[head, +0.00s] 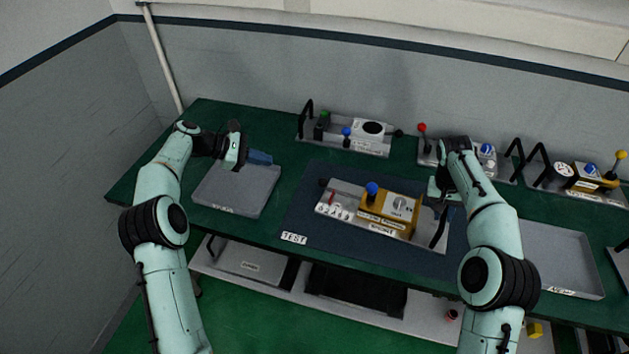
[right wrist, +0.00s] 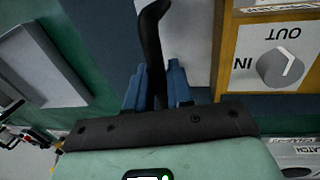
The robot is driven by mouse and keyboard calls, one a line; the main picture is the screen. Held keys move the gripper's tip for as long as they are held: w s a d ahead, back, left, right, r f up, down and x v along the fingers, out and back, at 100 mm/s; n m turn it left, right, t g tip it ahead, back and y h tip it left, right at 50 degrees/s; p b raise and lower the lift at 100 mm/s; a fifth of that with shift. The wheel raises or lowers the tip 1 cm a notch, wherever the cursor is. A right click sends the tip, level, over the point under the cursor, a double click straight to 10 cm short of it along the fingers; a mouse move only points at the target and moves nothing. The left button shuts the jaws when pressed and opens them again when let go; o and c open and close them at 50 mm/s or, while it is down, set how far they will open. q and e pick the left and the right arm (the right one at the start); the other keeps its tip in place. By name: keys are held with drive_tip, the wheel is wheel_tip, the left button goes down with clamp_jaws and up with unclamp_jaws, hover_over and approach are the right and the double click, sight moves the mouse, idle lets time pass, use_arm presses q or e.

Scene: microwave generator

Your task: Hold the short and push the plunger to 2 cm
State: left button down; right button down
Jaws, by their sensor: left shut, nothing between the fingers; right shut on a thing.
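The unit with a yellow block (head: 385,213) and a grey base sits on the dark mat (head: 300,215) at the table's middle. The block has a blue ball knob (head: 372,189) on top and a white dial plate, marked IN and OUT in the right wrist view (right wrist: 281,57). A black bar handle (head: 438,230) stands at the unit's right end. My right gripper (right wrist: 155,88) is shut on this handle (right wrist: 151,38), its blue fingers on both sides. My left gripper (head: 258,157) is shut and empty above the left grey tray (head: 237,190), apart from the unit. I cannot clearly make out the plunger.
Similar handled units stand along the back: one at centre (head: 345,135), one behind my right arm (head: 425,155), one at right (head: 575,180). A second grey tray (head: 560,255) lies at right. A TEST label (head: 294,238) marks the mat. A shelf (head: 225,270) runs below.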

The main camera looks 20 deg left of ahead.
drive_tip(key=c, duration=0.9)
unclamp_jaws()
drive_tip(key=shift+f, duration=0.2)
drive_tip(key=shift+r, duration=0.1)
drive_tip(key=r, duration=0.2)
drive_tip(key=a+r, duration=0.1)
drive_tip(key=r, duration=0.4)
drive_tip(key=shift+w+a+r, duration=0.1)
drive_tip(key=shift+a, duration=0.15)
